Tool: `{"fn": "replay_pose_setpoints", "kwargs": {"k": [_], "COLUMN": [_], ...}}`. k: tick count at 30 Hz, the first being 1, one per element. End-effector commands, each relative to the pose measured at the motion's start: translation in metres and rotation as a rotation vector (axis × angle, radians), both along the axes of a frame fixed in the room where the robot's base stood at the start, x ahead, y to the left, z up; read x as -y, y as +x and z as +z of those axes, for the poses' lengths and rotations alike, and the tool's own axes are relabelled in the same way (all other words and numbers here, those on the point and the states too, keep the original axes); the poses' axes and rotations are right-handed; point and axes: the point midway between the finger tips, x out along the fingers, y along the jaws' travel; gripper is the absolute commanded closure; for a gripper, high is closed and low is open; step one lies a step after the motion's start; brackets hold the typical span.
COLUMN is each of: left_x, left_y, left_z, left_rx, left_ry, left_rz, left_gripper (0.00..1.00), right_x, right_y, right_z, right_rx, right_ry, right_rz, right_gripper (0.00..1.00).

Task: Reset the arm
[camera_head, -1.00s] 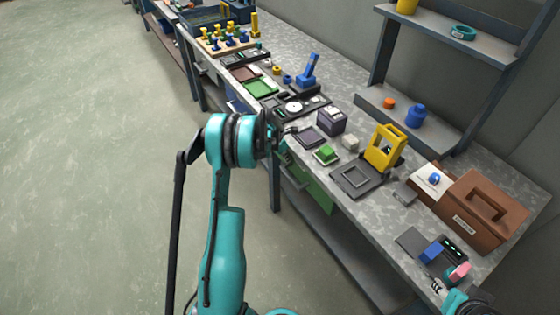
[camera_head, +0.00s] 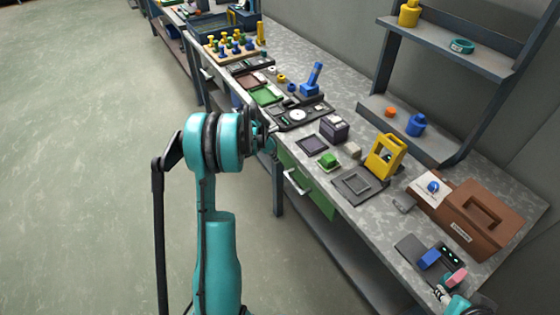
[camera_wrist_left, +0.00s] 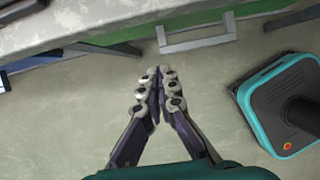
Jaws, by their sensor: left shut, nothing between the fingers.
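My left arm rises from the bottom of the head view, and its gripper (camera_head: 268,135) is mostly hidden behind the wrist, beside the bench's front edge. In the left wrist view the left gripper (camera_wrist_left: 160,76) is shut and empty, its fingers together over bare floor. Part of my right gripper (camera_head: 442,293) shows at the bottom right of the head view, near a blue block (camera_head: 429,259) and a pink block (camera_head: 457,277). Its fingers are too small and cut off to read.
The grey workbench (camera_head: 370,215) holds a yellow frame (camera_head: 385,157), a green block (camera_head: 327,160), a brown toolbox (camera_head: 482,217) and several trays. A green drawer with a handle (camera_head: 297,183) faces the left arm. Open floor (camera_head: 80,180) lies left. My base (camera_wrist_left: 290,105) shows in the wrist view.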

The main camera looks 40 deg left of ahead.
Motion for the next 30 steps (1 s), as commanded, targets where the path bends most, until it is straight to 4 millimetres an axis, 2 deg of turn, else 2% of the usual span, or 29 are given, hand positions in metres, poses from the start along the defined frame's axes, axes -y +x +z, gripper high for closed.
{"fn": "replay_pose_setpoints", "kwargs": {"k": [3,10,14,17,20,24,30], "left_x": [-0.002,-0.003,0.007,0.03,0.065,0.118,0.186], "left_y": [-0.004,-0.006,-0.006,-0.009,-0.019,-0.043,-0.093], "left_z": [0.012,0.014,0.025,0.05,0.085,0.131,0.175], "left_rx": [0.0,0.0,0.008,0.034,0.069,0.123,0.19], "left_ry": [0.0,0.0,0.025,0.09,0.194,0.366,0.617], "left_rz": [0.0,-0.001,-0.052,-0.185,-0.396,-0.736,-1.221], "left_gripper": [1.0,1.0,1.0,1.0,1.0,1.0,1.0], "right_x": [0.0,0.0,0.0,0.0,0.0,0.0,0.0], "right_y": [0.0,0.0,0.0,0.0,0.0,0.0,0.0], "right_z": [0.005,0.005,0.005,0.005,0.005,0.005,0.005], "right_rx": [0.0,0.0,0.0,0.0,0.0,0.0,0.0], "right_ry": [0.0,0.0,0.0,0.0,0.0,0.0,0.0], "right_rz": [0.0,0.0,0.0,0.0,0.0,0.0,0.0], "right_gripper": [0.6,0.6,0.6,0.6,0.6,0.6,0.6]}}
